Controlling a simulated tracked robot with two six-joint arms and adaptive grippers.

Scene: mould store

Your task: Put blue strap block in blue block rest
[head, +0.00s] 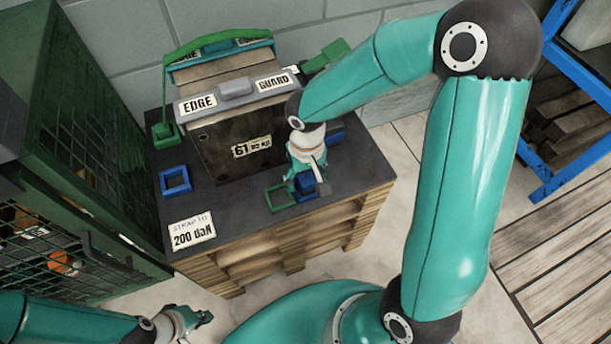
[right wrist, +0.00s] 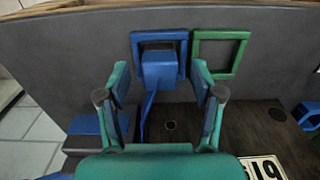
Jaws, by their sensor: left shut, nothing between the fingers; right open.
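The blue strap block (right wrist: 161,72) stands at the blue block rest (right wrist: 177,39), a square frame near the pallet-top edge. The block covers much of the frame's opening and near rail; I cannot tell if it is fully seated. A blue strap (right wrist: 148,108) runs from it. In the head view the block (head: 307,186) is partly hidden under my right gripper (head: 304,178). That gripper is open, its fingers on either side of the block with gaps in the right wrist view. My left gripper (head: 203,318) is shut and empty at lower left, away from the pallet.
A green square frame (right wrist: 243,52) sits beside the blue rest. A second blue frame (head: 175,180) lies at the left of the dark top. A green mesh cage (head: 90,200) is at left.

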